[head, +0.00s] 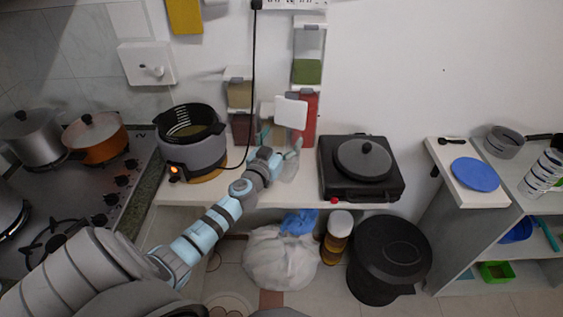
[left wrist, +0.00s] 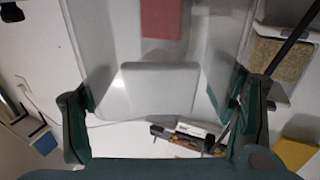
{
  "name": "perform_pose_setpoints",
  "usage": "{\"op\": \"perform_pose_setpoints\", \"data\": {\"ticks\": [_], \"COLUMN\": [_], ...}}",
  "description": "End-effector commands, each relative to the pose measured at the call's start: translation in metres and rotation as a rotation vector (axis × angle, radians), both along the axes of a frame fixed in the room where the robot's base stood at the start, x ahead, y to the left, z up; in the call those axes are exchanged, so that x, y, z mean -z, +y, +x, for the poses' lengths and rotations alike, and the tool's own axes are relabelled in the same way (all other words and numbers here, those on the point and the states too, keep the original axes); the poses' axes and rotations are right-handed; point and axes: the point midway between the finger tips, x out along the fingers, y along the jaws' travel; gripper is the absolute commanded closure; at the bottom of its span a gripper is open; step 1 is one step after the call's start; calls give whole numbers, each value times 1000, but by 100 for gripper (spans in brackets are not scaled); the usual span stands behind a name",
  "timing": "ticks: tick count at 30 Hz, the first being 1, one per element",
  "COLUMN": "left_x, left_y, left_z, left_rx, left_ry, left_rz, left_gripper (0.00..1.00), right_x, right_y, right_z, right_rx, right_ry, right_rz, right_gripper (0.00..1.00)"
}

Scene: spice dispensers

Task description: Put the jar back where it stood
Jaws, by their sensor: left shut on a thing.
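My left gripper (head: 280,143) is at the wall above the counter, shut on a pale, partly see-through jar (head: 290,112). In the left wrist view the jar (left wrist: 160,90) fills the space between the two dark green fingers (left wrist: 162,115). A red patch (left wrist: 162,18) shows at the top there; I cannot tell whether it is inside the jar or behind it. In the head view red spice (head: 308,112) shows just behind and to the right of the jar. A dispenser with green spice (head: 307,70) hangs above. My right gripper is not in view.
Dispensers with olive (head: 240,94) and dark red (head: 241,128) contents stand to the left. A black cable (head: 253,60) hangs beside them. A cooker (head: 193,145) is left and a black hotplate (head: 360,168) right on the counter (head: 305,190).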

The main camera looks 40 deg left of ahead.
Motion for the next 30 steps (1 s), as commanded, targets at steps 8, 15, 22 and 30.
{"op": "perform_pose_setpoints", "data": {"ticks": [8, 15, 22, 30], "left_x": [53, 49, 53, 52], "left_y": [0, 0, 0, 0], "left_z": [0, 0, 0, 0], "left_rx": [-1, -1, -1, -1], "left_ry": [-3, -4, -3, -4], "left_rz": [2, 2, 2, 2], "left_gripper": [83, 83, 13, 2], "right_x": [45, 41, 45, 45], "right_y": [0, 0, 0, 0], "right_z": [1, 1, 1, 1], "right_rx": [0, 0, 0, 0], "right_ry": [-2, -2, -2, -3], "right_rz": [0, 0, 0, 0], "right_gripper": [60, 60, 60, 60]}}
